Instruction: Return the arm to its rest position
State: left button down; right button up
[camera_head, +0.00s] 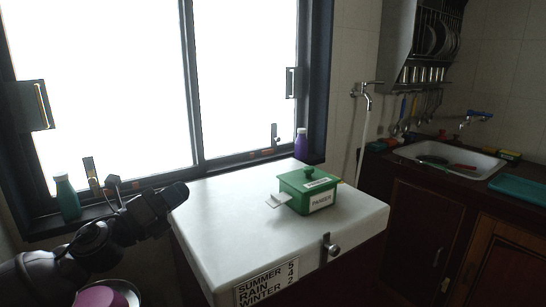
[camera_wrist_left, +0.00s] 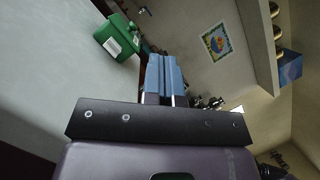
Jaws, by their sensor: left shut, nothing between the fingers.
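My left arm comes in from the lower left of the head view. Its dark end, with the left gripper (camera_head: 176,194), is beside the left edge of the white chest top, apart from the green box. In the left wrist view, the two blue fingers of the left gripper (camera_wrist_left: 163,62) lie side by side, shut with nothing between them. The green box (camera_head: 296,200) with a knobbed lid stands on the white chest (camera_head: 225,215); it also shows at the upper left of the wrist view (camera_wrist_left: 118,38). My right gripper is out of view.
A window is behind the chest. A teal bottle (camera_head: 67,197) and a purple bottle (camera_head: 301,144) stand by its sill. A pink item (camera_head: 99,297) in a metal bowl is at the lower left, under my arm. A sink counter (camera_head: 450,160) and tap pipe are right.

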pick_arm(q)
jog(key=s+a+f+n+y+p, duration=0.1)
jog(key=s+a+f+n+y, duration=0.2)
jog(key=f+n, duration=0.4)
jog(key=s+f+n+t+y+p, duration=0.1)
jog(key=s+f+n+y, duration=0.4)
jog(key=n, duration=0.5)
jog(key=s+a+f+n+y+p, duration=0.1)
jog(key=s+a+f+n+y, duration=0.15)
jog(key=f+n, duration=0.5)
jog(key=s+a+f+n+g+y+p, duration=0.1)
jog(key=s+f+n, duration=0.4)
jog(key=s, duration=0.8)
jog(key=s+a+f+n+g+y+p, duration=0.1)
jog(key=s+f+n+g+y, duration=0.2)
jog(key=s+f, duration=0.7)
jog(key=s+n+g, duration=0.1)
jog(key=s, duration=0.2)
jog(key=shift+s+a+f+n+p, duration=0.3)
jog(key=shift+a+f+n+p, duration=0.05)
jog(key=shift+a+p, duration=0.05)
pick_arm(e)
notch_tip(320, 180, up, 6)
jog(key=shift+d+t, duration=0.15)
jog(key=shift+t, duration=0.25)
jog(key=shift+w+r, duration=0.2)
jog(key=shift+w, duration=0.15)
